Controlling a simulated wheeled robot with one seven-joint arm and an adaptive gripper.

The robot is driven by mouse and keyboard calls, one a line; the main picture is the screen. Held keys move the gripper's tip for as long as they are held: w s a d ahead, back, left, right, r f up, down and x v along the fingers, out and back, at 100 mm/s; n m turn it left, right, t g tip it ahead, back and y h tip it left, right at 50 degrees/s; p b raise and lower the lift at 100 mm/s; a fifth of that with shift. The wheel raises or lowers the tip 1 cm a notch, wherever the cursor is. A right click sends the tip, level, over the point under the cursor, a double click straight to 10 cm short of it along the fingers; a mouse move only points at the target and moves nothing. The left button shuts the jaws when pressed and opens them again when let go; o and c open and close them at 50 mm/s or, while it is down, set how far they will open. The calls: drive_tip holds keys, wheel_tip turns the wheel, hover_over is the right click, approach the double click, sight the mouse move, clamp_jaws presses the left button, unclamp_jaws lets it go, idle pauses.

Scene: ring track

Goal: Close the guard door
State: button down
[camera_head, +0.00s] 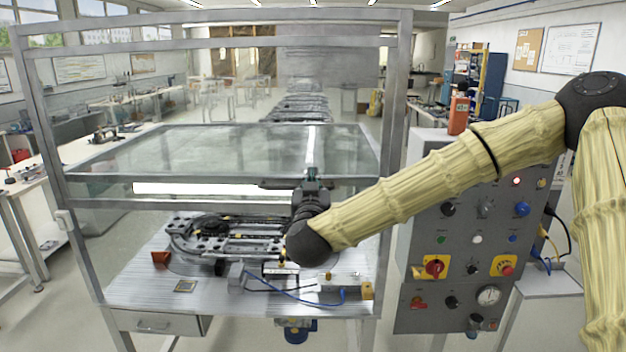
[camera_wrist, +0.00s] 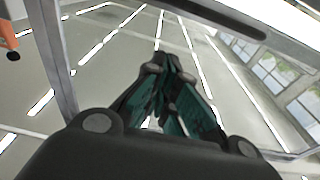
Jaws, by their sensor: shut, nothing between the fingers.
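The guard door (camera_head: 230,150) is a clear panel in a grey metal frame, tilted out toward me above the bench in the head view. Its front edge hangs well above the bench top, leaving an opening below. A dark bar, apparently its handle (camera_head: 272,184), lies along that edge, partly hidden by my wrist. My gripper (camera_head: 311,168) points upward at this front edge, right of the door's middle; I cannot tell if it touches. In the wrist view my gripper (camera_wrist: 172,75) has its teal-padded fingers together, empty, with a dark bar (camera_wrist: 215,14) beyond them.
The guard frame (camera_head: 395,110) stands around the bench. An oval ring track (camera_head: 185,240) and small parts sit on the bench top (camera_head: 140,285). A control panel (camera_head: 465,290) stands at the right beneath my arm. An orange bottle-like object (camera_head: 459,113) stands on top of it.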

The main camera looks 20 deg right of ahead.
drive_tip(key=p, duration=0.4)
approach(313, 160)
drive_tip(key=x, duration=0.2)
drive_tip(key=r+x, duration=0.1)
drive_tip(key=x, duration=0.2)
drive_tip(key=shift+s, duration=0.15)
drive_tip(key=shift+w+f+p, duration=0.25)
drive_tip(key=shift+f+p, duration=0.15)
drive_tip(key=shift+f, duration=0.1)
drive_tip(key=shift+s+f+p, duration=0.15)
drive_tip(key=shift+f+p, duration=0.3)
drive_tip(key=shift+f, duration=0.35)
drive_tip(key=shift+s+f+p, duration=0.15)
drive_tip(key=shift+f+p, duration=0.25)
drive_tip(key=shift+f, duration=0.35)
drive_tip(key=shift+f, duration=0.1)
